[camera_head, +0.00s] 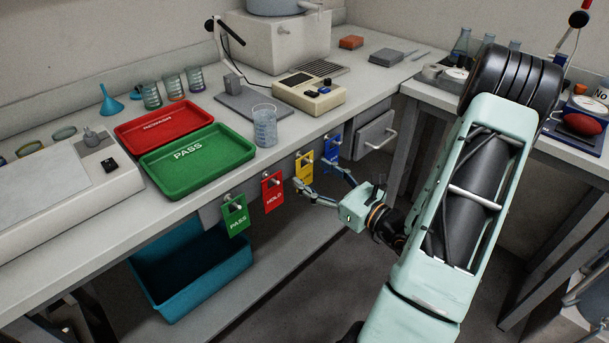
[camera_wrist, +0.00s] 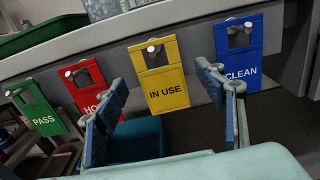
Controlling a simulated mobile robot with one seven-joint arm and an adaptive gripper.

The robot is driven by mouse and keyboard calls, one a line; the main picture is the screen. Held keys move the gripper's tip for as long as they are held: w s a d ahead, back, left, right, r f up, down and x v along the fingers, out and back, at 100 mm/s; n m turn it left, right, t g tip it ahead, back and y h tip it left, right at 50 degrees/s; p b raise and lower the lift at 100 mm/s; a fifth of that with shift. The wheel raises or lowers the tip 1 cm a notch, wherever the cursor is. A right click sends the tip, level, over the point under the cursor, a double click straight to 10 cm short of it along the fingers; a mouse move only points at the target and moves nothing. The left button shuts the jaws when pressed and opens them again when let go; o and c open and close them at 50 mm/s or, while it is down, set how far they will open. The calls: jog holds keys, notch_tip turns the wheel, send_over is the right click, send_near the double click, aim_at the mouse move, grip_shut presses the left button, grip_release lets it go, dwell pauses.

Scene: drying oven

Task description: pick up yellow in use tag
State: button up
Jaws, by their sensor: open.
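The yellow IN USE tag (camera_wrist: 160,88) hangs from a peg on the bench's front edge. It also shows in the head view (camera_head: 304,168), between the red HOLD tag (camera_head: 272,192) and the blue CLEAN tag (camera_head: 333,148). My gripper (camera_head: 322,182) is open in front of the tags. In the wrist view my gripper (camera_wrist: 165,95) has its left finger in front of the HOLD tag and its right finger in front of the CLEAN tag. The yellow tag shows between the fingers, apart from them. It is beyond the fingertips, with its lettering readable.
The green PASS tag (camera_head: 236,216) hangs at the left of the row. A teal bin (camera_head: 185,270) stands below on the lower shelf. A beaker (camera_head: 265,126) and a green tray (camera_head: 197,158) sit on the bench above. A drawer handle (camera_head: 382,140) projects to the right.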

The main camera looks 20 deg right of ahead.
jog(key=shift+x, duration=1.1)
jog(key=c, duration=0.8)
jog(key=shift+c, duration=0.2)
jog(key=shift+r, duration=0.45)
jog(key=shift+r+p, duration=0.45)
jog(key=shift+r, duration=0.05)
jog(key=p+v, duration=0.2)
jog(key=v, duration=1.6)
